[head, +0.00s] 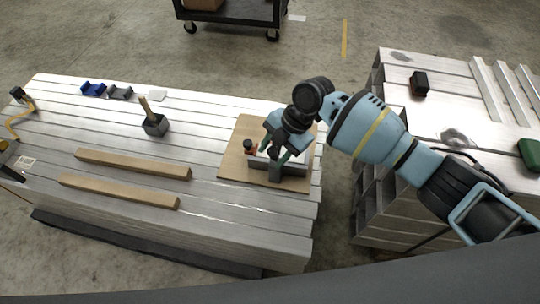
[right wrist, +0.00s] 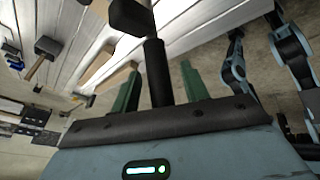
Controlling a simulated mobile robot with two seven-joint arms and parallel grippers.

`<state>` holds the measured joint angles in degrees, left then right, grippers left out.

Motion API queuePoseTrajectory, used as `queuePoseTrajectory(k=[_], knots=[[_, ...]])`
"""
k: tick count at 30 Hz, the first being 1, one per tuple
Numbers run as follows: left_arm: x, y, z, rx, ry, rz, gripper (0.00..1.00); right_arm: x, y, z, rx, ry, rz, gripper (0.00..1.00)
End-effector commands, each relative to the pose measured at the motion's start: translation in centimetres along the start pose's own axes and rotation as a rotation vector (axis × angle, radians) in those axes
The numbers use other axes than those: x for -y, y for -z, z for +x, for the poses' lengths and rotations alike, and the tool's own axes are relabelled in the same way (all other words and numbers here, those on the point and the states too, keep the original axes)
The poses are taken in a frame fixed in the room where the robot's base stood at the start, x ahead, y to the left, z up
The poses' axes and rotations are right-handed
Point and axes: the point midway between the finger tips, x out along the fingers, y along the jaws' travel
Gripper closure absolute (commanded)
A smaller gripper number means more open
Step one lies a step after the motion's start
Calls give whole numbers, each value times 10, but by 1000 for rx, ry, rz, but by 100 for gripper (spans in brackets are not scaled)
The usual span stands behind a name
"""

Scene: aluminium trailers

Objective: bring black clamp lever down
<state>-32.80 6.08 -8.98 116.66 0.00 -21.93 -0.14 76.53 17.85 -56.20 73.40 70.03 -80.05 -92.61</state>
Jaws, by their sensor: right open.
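The clamp stands on a wooden board (head: 236,166) at the right end of the slatted metal table. A dark knob with a red-orange part (head: 248,147) shows at the clamp's left side. My right gripper (head: 275,152) is over the board at the clamp and hides much of it. In the right wrist view my right gripper (right wrist: 160,72) has its green fingers apart. A black bar (right wrist: 156,72), seemingly the clamp lever, stands roughly upright between them. I cannot tell whether the fingers touch it. My left gripper is not in view.
Two wooden bars (head: 130,163) (head: 120,191) lie on the table to the left. A mallet (head: 153,124), a blue holder (head: 93,89) and a grey holder (head: 119,92) are farther back. A second metal table (head: 450,75) stands across a gap on the right.

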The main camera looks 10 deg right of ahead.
Motion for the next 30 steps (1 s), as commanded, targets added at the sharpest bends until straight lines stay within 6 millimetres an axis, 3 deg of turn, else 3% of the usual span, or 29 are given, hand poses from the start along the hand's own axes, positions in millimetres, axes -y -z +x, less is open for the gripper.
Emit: queuePoseTrajectory(k=[6,15,26,30], knots=[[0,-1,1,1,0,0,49,0,0,19,-1,0,0,55],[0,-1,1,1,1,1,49,0,0,21,0,0,0,55],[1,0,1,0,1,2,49,0,0,21,0,0,0,100],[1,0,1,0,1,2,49,0,0,21,0,0,0,100]])
